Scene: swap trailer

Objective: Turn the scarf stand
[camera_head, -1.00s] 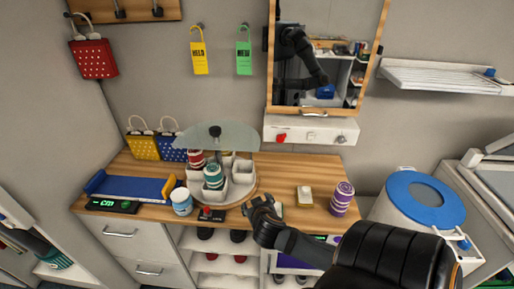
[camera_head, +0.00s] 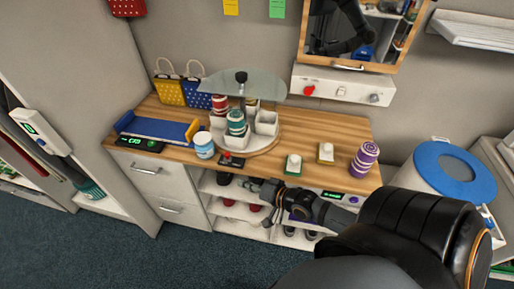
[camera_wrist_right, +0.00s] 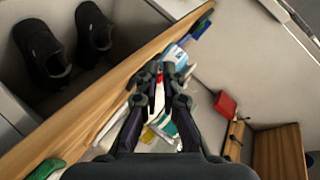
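My right gripper (camera_head: 258,186) is below the counter's front edge, in front of the shelves, apart from the stand. Its fingertips (camera_wrist_right: 160,72) look close together in the right wrist view; red and white show between them, and I cannot tell the gap. My left gripper is not in view.
A small red-buttoned black box (camera_head: 232,160), a blue-and-white jar (camera_head: 204,145) and a blue tray (camera_head: 158,129) are left of the stand's front. A purple roll (camera_head: 364,158) stands right. A blue-lidded bin (camera_head: 455,165) is beside the counter.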

